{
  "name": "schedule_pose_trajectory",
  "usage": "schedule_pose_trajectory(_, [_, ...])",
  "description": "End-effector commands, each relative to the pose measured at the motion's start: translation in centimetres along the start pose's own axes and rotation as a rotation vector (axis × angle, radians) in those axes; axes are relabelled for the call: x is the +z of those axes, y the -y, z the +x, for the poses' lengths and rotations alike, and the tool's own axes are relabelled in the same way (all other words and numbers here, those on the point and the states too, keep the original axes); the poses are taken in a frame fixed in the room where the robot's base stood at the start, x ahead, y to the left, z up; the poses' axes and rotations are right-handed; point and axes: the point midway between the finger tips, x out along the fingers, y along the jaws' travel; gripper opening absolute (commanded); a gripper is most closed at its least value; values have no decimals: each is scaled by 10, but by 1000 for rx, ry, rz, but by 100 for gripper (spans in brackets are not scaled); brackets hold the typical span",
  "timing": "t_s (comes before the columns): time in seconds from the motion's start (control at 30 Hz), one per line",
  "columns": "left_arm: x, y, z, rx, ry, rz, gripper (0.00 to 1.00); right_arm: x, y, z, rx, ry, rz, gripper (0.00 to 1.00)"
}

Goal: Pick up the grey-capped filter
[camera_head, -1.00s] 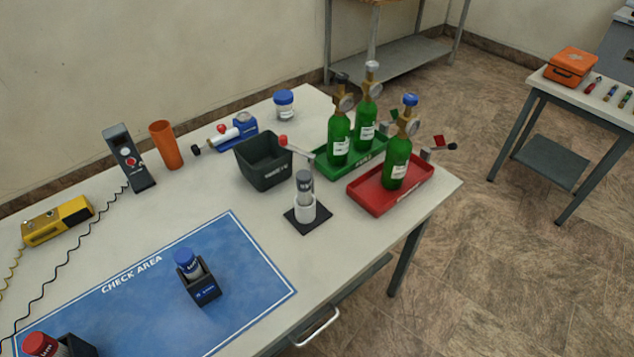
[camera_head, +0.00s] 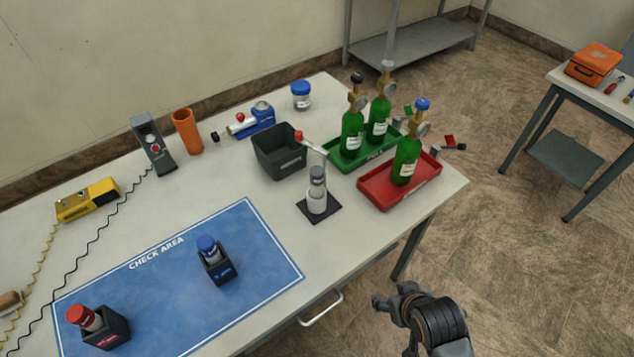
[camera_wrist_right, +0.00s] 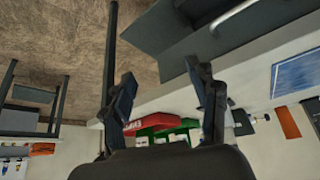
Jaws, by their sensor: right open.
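The grey-capped filter (camera_head: 318,180) stands upright in a white holder (camera_head: 316,201) on a small black base plate near the table's front edge, in the head view. My right gripper (camera_head: 391,298) is open and empty. It is off the table's front side, below and to the right of the filter in the picture, well apart from it. The right wrist view shows its two spread fingers (camera_wrist_right: 163,88) with nothing between them; I cannot make out the filter there. My left gripper is not in view.
A red tray (camera_head: 372,197) and a green tray (camera_head: 342,163) with green bottles stand right of the filter. A dark bin (camera_head: 277,160) is behind it. A blue-capped item (camera_head: 208,247) and a red-capped item (camera_head: 84,317) stand on the blue check area. A drawer handle (camera_head: 321,309) juts out in front.

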Motion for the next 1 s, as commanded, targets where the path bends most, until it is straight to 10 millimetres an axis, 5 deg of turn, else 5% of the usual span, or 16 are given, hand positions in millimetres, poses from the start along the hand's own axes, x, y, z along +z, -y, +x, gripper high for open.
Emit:
schedule_pose_trajectory(0.03, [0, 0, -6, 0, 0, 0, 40, -33, 7, -12, -8, -81, -10, 59])
schedule_pose_trajectory(0.2, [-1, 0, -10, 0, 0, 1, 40, -126, 39, -25, -55, -359, -42, 59])
schedule_pose_trajectory(0.4, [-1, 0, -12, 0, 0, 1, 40, -198, 76, -38, -120, -604, -84, 59])
schedule_pose_trajectory(0.57, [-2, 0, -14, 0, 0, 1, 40, -220, 89, -39, -143, -674, -99, 59])
schedule_pose_trajectory(1.0, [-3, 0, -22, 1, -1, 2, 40, -265, 101, 17, -143, -674, -98, 59])
